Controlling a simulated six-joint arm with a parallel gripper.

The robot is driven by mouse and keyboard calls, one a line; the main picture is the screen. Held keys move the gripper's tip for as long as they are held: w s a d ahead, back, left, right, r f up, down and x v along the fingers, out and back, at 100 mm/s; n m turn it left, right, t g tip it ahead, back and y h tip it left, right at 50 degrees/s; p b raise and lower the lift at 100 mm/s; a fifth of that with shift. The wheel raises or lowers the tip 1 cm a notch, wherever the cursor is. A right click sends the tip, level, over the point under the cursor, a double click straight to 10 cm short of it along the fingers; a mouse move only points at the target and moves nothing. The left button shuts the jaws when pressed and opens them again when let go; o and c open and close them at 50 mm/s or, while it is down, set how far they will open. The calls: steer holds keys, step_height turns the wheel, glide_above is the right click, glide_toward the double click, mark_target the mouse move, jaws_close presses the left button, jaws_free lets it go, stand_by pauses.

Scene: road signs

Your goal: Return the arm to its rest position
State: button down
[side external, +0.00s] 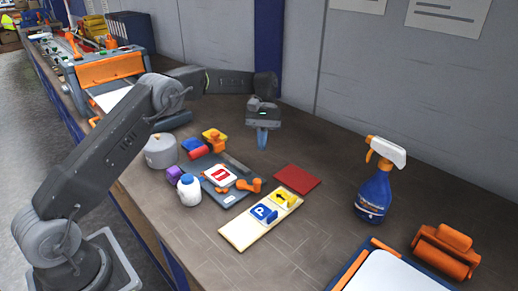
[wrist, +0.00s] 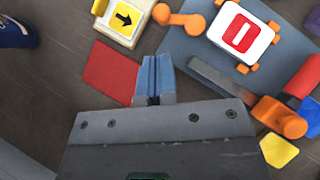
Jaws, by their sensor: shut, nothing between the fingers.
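My gripper (side external: 262,139) hangs with its blue fingers pointing down above the bench, behind the red square (side external: 297,179). In the wrist view the fingers (wrist: 157,75) are shut together and empty, with the red square (wrist: 112,72) beside them. A cream board (side external: 240,234) lies on the bench with a blue parking sign (side external: 264,213) and a yellow arrow sign (side external: 285,197) on it. The arrow sign also shows in the wrist view (wrist: 125,17). A red-and-white no-entry sign (side external: 219,175) lies on a grey-blue plate (side external: 231,199).
A blue spray bottle (side external: 374,193) stands at the right, with an orange roller (side external: 445,251) in front. A white bottle (side external: 189,190), a grey pot (side external: 161,150) and small coloured pieces crowd the plate's left side. The bench between the red square and spray bottle is clear.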

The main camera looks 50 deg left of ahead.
steer(key=s+d+r+m+t+y, duration=0.1)
steer(key=s+d+r+m+t, duration=0.15)
steer(key=s+r, duration=0.4)
steer(key=s+d+r+m+t+y, duration=0.1)
steer(key=s+r+t+y, duration=0.15)
steer(key=s+r, duration=0.45)
steer(key=s+d+f+m+t+y, duration=0.1)
steer(key=s+m+t, duration=0.3)
steer(key=s, duration=1.3)
steer(key=shift+s+t, duration=0.4)
steer(key=shift+t, duration=0.9)
